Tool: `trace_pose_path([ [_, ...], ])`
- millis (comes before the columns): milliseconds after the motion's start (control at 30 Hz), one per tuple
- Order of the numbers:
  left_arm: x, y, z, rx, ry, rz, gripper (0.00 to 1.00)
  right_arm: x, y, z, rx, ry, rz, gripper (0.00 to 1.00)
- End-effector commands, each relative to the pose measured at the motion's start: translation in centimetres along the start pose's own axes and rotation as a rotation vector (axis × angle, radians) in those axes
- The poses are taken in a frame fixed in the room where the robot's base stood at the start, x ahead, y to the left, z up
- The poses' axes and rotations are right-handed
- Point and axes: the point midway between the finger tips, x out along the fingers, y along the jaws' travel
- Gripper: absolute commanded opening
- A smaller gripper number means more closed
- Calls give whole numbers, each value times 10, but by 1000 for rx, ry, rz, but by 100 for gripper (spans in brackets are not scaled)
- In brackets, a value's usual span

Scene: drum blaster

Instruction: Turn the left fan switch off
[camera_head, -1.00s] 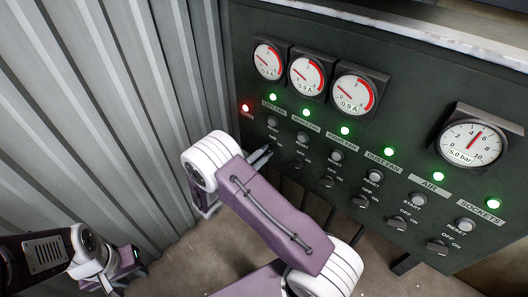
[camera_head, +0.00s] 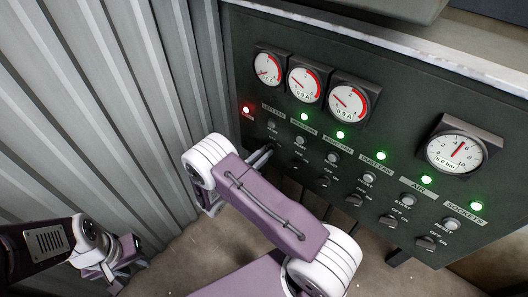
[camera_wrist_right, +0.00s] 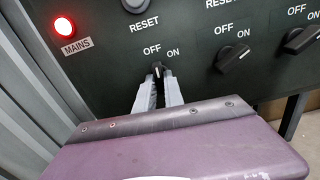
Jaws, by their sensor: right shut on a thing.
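The left fan switch (camera_wrist_right: 157,70) is a small black knob under OFF and ON labels in the right wrist view. My right gripper (camera_wrist_right: 158,80) is shut on it, one silver finger on each side. The knob stands roughly upright, unlike the slanted neighbouring knob (camera_wrist_right: 234,60). In the head view my right gripper (camera_head: 262,155) reaches the panel's left end, and its arm partly hides that area. The light above the left fan label is unlit, and the leftmost gauge (camera_head: 267,68) needle rests low. My left gripper (camera_head: 118,268) is low at the left, away from the panel; its fingers are unclear.
The dark control panel (camera_head: 400,110) carries several more switches, gauges and lit green lights. A red mains light (camera_head: 246,110) glows at its left end. A corrugated metal wall (camera_head: 90,110) stands close on the left.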

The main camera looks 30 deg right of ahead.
Motion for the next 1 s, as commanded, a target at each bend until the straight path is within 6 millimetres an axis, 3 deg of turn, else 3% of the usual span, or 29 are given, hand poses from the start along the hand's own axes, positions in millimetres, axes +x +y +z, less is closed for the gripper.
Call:
trace_pose_path([
  [700, -4, 0, 0, 0, 0, 0, 36, 0, -1, -2, -77, 3, 0, 0],
  [733, -4, 0, 0, 0, 0, 0, 36, 0, -1, -2, -77, 3, 0, 15],
  [800, -4, 0, 0, 0, 0, 0, 36, 0, -1, -2, -76, 3, 0, 35],
  [1000, -4, 0, 0, 0, 0, 0, 36, 0, 0, -1, -74, 1, 0, 35],
])
